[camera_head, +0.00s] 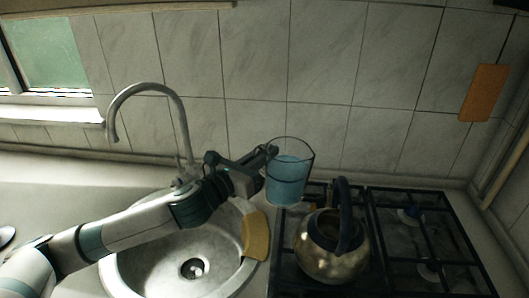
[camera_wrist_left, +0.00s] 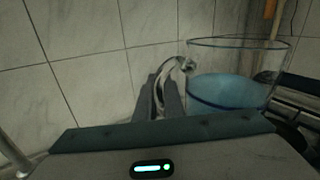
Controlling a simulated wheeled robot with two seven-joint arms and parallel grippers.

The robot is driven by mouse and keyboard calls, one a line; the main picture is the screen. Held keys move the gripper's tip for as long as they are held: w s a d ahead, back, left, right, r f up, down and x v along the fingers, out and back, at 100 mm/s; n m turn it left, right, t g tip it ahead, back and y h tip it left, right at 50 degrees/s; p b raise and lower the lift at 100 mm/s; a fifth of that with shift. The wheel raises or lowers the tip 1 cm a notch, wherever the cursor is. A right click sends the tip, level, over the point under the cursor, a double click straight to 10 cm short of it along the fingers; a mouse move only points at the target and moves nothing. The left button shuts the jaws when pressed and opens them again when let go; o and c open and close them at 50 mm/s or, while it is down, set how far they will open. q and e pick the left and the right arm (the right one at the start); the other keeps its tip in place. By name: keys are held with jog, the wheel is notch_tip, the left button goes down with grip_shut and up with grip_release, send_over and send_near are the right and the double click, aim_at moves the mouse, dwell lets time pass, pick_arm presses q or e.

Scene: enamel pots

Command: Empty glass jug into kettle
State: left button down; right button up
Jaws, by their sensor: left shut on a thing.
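The glass jug (camera_head: 288,180) holds blue liquid and is upright or nearly so, raised behind and to the left of the kettle. My left gripper (camera_head: 268,152) is shut on the jug's handle at its left side. In the left wrist view the fingers (camera_wrist_left: 160,98) close around the handle, and the jug (camera_wrist_left: 228,92) is at the right with its liquid level low to middle. The kettle (camera_head: 332,245) is a round metal pot with a dark arched handle, standing on the hob. Its opening cannot be made out. My right gripper is not in view.
The gas hob (camera_head: 425,240) has dark grates, and its right part is free. A round metal sink (camera_head: 125,272) with a tall curved tap (camera_head: 150,88) lies under my left arm. A yellow sponge or cloth (camera_head: 256,236) is at the sink's right rim. A tiled wall stands close behind.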

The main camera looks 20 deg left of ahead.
aim_at(272, 147)
pick_arm(q)
jog(key=shift+s+d+r+m+g+p, duration=0.15)
jog(key=shift+d+r+m+p, duration=0.55)
jog(key=shift+d+r+p, duration=0.35)
jog(key=shift+s+d+r+m+g+p, duration=0.15)
jog(key=shift+d+r+m+p, duration=0.55)
jog(key=shift+r+p, duration=0.5)
jog(key=shift+f, duration=0.45)
jog(key=shift+f, duration=0.3)
jog(key=shift+m+y, duration=0.3)
jog(key=shift+m, duration=0.6)
jog(key=shift+f+b, duration=0.4)
jog(key=shift+f, duration=1.75)
jog(key=shift+f, duration=0.1)
